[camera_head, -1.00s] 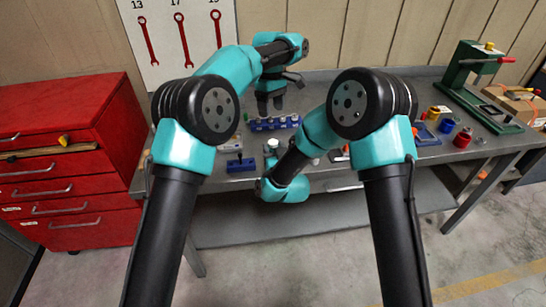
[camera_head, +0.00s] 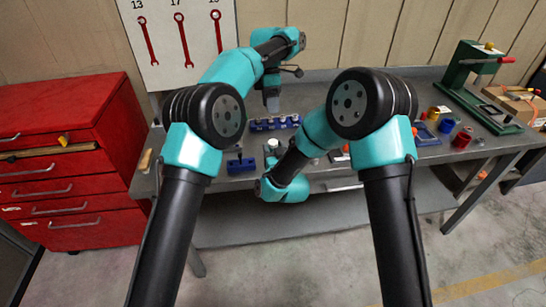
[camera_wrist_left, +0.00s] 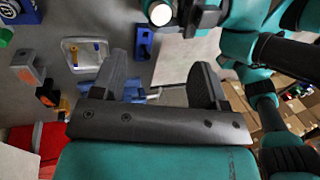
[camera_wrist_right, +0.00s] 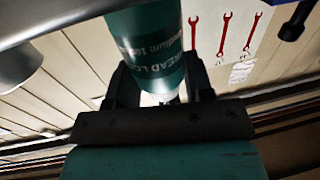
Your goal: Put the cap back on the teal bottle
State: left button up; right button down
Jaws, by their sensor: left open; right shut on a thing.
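The teal bottle (camera_wrist_right: 150,45), with pale lettering on its side, is between the fingers of my right gripper (camera_wrist_right: 155,80), which is shut on it. A pale round end (camera_wrist_left: 160,12) of what seems to be this bottle shows at the top of the left wrist view. In the head view a pale-topped thing (camera_head: 272,145), likely the bottle, stands out in front of the blue rack. My left gripper (camera_head: 272,107) is open over the rack's area, behind the bottle; its spread fingers show in the left wrist view (camera_wrist_left: 162,75) with nothing gripped. I cannot pick out the cap.
A blue rack (camera_head: 262,125) with several small pale pieces stands on the grey bench. A blue block (camera_head: 240,165) sits at the front edge. A light tray (camera_wrist_left: 85,52) lies nearby. A green press (camera_head: 470,85) and red drawers (camera_head: 60,150) flank the area.

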aim_at(273, 141)
pick_arm(q)
jog(key=shift+f, duration=0.1)
jog(key=x, duration=1.1)
jog(key=shift+s+f, duration=0.15)
jog(key=shift+f, duration=0.25)
jog(key=c, duration=1)
jog(key=o, duration=0.9)
jog(key=shift+r, duration=0.1)
jog(key=shift+r, duration=2.2)
